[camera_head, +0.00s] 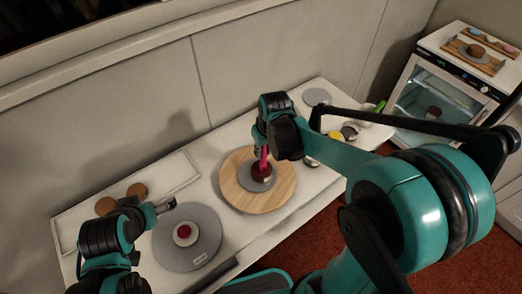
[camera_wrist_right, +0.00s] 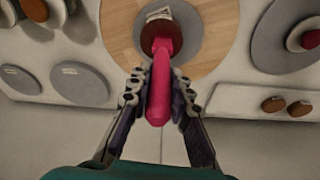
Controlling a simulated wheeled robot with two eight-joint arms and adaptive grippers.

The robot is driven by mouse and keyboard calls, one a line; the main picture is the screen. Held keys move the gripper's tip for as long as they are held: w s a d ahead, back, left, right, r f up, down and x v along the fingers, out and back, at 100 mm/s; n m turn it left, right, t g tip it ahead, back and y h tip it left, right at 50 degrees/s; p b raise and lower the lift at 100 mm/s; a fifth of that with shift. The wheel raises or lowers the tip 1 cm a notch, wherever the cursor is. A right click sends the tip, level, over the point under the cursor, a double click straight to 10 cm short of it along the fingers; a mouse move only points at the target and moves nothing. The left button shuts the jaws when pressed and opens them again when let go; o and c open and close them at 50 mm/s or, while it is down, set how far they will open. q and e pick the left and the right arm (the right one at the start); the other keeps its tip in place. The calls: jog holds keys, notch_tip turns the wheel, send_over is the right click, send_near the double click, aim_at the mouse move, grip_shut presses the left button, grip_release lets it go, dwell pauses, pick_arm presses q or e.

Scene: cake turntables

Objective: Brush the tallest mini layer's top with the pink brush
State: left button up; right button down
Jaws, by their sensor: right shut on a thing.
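My right gripper (camera_wrist_right: 158,92) is shut on the pink brush (camera_wrist_right: 158,102), and the brush also shows in the head view (camera_head: 263,158). The brush reaches over a dark brown mini layer (camera_head: 261,173) on the wooden turntable (camera_head: 235,188). Its far end overlaps this layer in the right wrist view (camera_wrist_right: 150,32); I cannot tell whether they touch. A small red-topped layer (camera_head: 184,232) sits on the grey turntable (camera_head: 203,250). My left gripper (camera_head: 165,206) is beside that turntable's upper edge; its jaw opening is unclear. I cannot tell which layer is tallest.
A white tray (camera_head: 75,217) with brown discs (camera_head: 137,190) lies at the back left. A grey disc (camera_head: 316,96) and small items, including a yellow one (camera_head: 335,135), are at the right end. A glass-fronted cabinet (camera_head: 440,95) stands beyond. The table front is narrow.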

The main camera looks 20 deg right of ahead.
jog(key=shift+w+d, duration=0.2)
jog(key=shift+d, duration=0.4)
jog(key=shift+w+d, duration=0.35)
jog(key=shift+w, duration=0.6)
jog(key=shift+w+a+b, duration=0.3)
jog(key=shift+w+a, duration=0.25)
jog(key=shift+w, duration=0.25)
jog(key=shift+a, duration=0.1)
